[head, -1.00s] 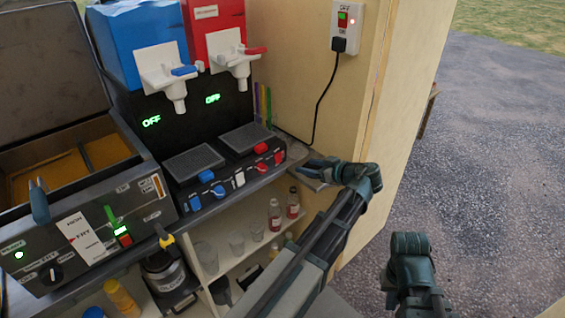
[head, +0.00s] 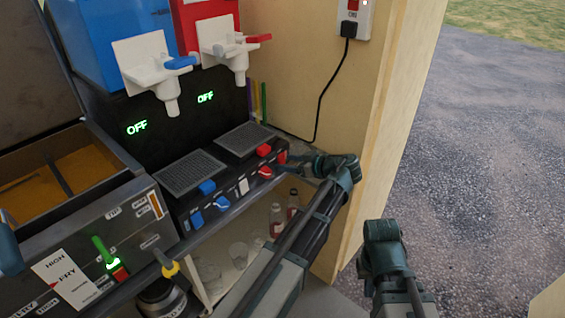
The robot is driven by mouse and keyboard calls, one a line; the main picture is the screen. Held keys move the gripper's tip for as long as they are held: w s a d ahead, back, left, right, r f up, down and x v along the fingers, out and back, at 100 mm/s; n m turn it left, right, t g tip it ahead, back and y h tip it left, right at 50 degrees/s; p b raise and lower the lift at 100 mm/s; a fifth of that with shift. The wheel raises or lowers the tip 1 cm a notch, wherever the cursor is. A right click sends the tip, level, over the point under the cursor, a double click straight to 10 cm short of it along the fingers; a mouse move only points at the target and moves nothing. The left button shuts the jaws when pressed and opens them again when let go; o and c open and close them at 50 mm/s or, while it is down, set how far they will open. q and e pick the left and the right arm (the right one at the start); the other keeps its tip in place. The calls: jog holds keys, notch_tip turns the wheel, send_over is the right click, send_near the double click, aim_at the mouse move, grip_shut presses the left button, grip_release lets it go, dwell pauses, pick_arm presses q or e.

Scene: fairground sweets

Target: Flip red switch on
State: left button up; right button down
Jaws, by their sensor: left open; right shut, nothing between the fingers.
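Red controls sit on the right of the dark drinks machine's front panel: a red switch (head: 265,172), a second red one (head: 263,150) and a red piece (head: 281,157) at the panel's end. I cannot tell which one is the task's switch. Green OFF displays (head: 206,97) glow above both drip trays. My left gripper (head: 298,161) is open and empty, just right of the red controls, its jaws pointing left toward them. Contact cannot be judged. My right gripper (head: 363,265) is low at right, shut and empty, far from the panel; its fingertips are hard to make out.
Blue switches (head: 207,187) and a white one (head: 243,185) sit left of the red ones. Bottles (head: 276,220) stand on the shelf below. The fryer (head: 100,230) fills the left. A black cable (head: 322,95) hangs from a wall socket. The wooden wall (head: 375,130) bounds the right.

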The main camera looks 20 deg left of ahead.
pick_arm(q)
grip_shut()
jog(key=y+b, duration=0.1)
jog(key=b, duration=0.2)
jog(key=f+t+y+b, duration=0.1)
jog(key=b, duration=0.2)
jog(key=shift+y, duration=0.4)
jog(key=shift+r, duration=0.1)
grip_release()
